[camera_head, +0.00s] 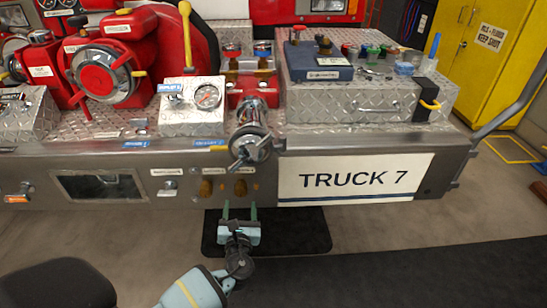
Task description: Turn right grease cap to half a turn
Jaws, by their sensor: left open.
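The right grease cap (240,187) is a small brass-coloured knob on the front steel panel, just below the chrome outlet. A similar brass cap (207,187) sits to its left. My left gripper (240,211) is light teal with two thin upright fingers. It is open, with nothing visible between the fingers. In the picture it lies just below the right cap, with its fingers toward the panel; its distance from the panel is hard to tell. My right gripper is not in view.
A chrome outlet with a handle (250,145) juts out above the caps. The TRUCK 7 plate (355,179) is to the right. A small lever (169,188) is to the left. A dark mat (295,232) lies on the floor below.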

